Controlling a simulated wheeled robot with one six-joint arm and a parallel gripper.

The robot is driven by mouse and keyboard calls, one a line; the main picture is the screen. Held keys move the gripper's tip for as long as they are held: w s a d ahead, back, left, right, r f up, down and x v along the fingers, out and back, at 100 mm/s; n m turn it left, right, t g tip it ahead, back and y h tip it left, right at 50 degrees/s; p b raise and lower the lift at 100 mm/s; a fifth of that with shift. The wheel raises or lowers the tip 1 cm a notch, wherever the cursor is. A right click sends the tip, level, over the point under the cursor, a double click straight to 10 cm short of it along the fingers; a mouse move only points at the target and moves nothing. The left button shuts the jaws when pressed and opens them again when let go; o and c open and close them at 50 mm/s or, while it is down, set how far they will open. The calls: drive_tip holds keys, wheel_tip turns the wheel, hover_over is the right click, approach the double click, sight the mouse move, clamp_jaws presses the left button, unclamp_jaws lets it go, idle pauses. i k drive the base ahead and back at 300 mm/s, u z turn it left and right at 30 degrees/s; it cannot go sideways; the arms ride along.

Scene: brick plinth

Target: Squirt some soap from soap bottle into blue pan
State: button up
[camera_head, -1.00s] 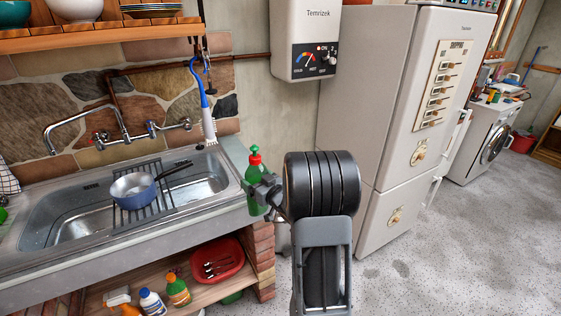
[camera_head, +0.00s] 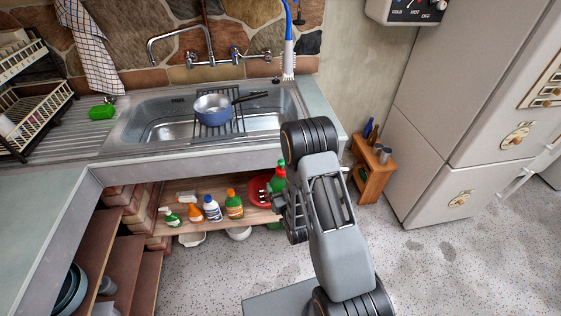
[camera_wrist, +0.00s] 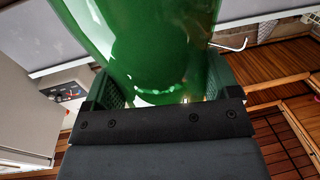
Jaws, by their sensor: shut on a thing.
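My gripper (camera_head: 277,200) is shut on the green soap bottle (camera_head: 279,176), which has a red top. The bottle stands roughly upright in the head view, in front of the sink's near edge and to the right of the pan. The wrist view shows its green body (camera_wrist: 150,45) between my fingers; its top is out of that view. The blue pan (camera_head: 212,118) sits on a dark rack over the sink, with its black handle pointing right. The bottle is apart from the pan. My gripper hides part of the bottle's lower body.
The sink (camera_head: 158,128) has a raised counter edge in front. A faucet (camera_head: 180,41) arches behind the pan, and a blue-and-white sprayer (camera_head: 289,55) hangs at right. Several bottles and a red bowl (camera_head: 257,187) fill the shelf below. A wooden stand (camera_head: 371,172) and fridge (camera_head: 447,120) stand at right.

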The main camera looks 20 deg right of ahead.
sight(215, 110)
drive_tip(key=k, duration=1.3)
drive_tip(key=u, duration=0.95)
drive_tip(key=i, duration=1.5)
drive_tip(key=z, duration=0.35)
